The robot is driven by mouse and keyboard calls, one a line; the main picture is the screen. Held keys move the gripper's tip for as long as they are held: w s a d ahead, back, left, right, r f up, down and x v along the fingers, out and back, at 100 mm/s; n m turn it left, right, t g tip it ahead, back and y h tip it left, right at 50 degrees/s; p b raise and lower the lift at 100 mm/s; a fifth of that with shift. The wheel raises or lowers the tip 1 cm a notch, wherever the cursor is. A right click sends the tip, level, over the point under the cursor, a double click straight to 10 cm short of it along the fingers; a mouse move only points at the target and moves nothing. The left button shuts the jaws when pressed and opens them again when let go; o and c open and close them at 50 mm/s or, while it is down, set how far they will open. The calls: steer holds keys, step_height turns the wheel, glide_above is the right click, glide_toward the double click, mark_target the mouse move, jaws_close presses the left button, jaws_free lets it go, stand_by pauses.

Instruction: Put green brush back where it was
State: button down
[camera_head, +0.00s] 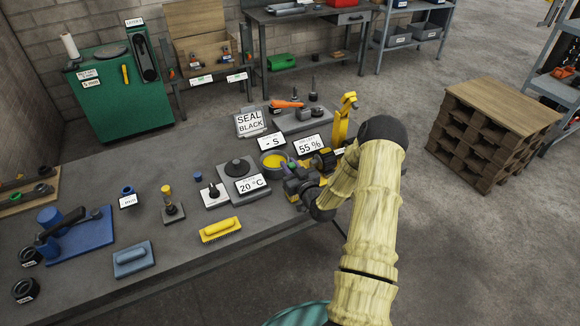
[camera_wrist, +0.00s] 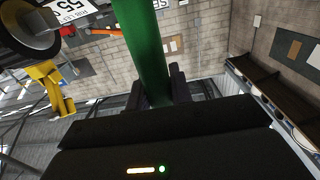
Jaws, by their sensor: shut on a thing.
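The green brush shows in the wrist view as a smooth green handle (camera_wrist: 144,45) running up from between my fingers and out of the top of the picture. My gripper (camera_wrist: 155,95) is shut on this handle. In the head view my gripper (camera_head: 296,178) is small and partly hidden by my arm, just right of the round dish with yellow contents (camera_head: 272,160). The brush's far end is out of the wrist view and cannot be made out clearly in the head view.
Close by are the "20 °C" sign (camera_head: 250,184), the "55 %" sign (camera_head: 310,145), a yellow upright device (camera_head: 344,119) and the "SEAL BLACK" sign (camera_head: 250,122).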

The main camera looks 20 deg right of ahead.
steer(key=shift+f+b, duration=0.15)
steer(key=shift+b, duration=0.25)
jaws_free()
stand_by(0.6)
steer(key=shift+s, duration=0.1)
stand_by(0.3)
steer(key=s, duration=0.8)
steer(key=shift+s+d+b, duration=0.15)
steer(key=shift+s+b, duration=0.25)
steer(key=shift+b, duration=0.05)
stand_by(0.8)
stand_by(0.4)
